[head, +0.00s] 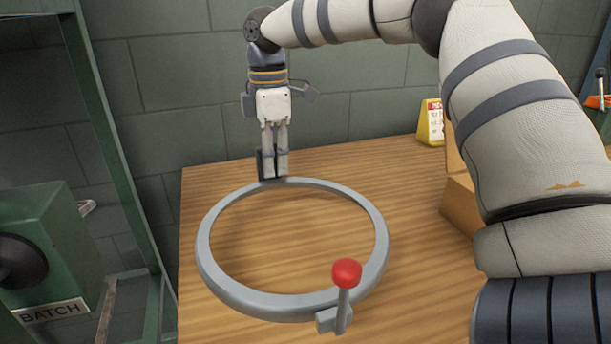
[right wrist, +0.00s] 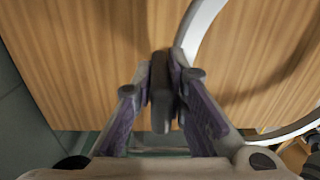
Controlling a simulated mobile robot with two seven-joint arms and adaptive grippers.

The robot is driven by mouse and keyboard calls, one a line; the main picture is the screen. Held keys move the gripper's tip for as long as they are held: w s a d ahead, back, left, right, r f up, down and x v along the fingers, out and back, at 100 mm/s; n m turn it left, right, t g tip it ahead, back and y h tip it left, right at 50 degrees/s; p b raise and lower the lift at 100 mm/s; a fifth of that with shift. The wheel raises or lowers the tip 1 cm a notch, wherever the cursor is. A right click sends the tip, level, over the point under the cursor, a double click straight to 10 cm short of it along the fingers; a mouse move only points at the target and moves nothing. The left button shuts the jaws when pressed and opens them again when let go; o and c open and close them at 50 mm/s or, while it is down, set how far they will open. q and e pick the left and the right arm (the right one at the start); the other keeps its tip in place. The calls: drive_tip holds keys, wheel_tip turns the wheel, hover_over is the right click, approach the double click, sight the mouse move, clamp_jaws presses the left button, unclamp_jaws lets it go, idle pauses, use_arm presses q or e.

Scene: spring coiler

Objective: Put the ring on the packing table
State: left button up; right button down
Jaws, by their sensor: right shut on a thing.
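The ring (head: 265,304) is a large grey hoop over the wooden packing table (head: 425,290). A lever with a red knob (head: 347,272) stands up from a small block on its near side. My right gripper (head: 273,177) points down at the ring's far side. It is shut on a dark grip piece at the rim; the right wrist view shows this piece (right wrist: 160,92) between the fingers, beside the pale ring band (right wrist: 197,28). I cannot tell for sure whether the ring touches the tabletop. My left gripper is out of view.
A yellow sign (head: 431,124) stands at the table's back. A brown box (head: 459,203) is partly hidden behind my right arm. A green machine marked BATCH (head: 70,245) stands to the left, past the table's edge. A grey block wall (head: 360,75) is behind.

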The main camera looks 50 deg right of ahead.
sight(274, 185)
wheel_tip(274, 185, down, 5)
drive_tip(key=shift+w+f, duration=0.1)
drive_tip(key=shift+f, duration=0.1)
drive_tip(key=c, duration=1.6)
unclamp_jaws()
drive_tip(key=shift+f, duration=0.1)
wheel_tip(274, 185, up, 12)
drive_tip(key=shift+w+r, duration=0.15)
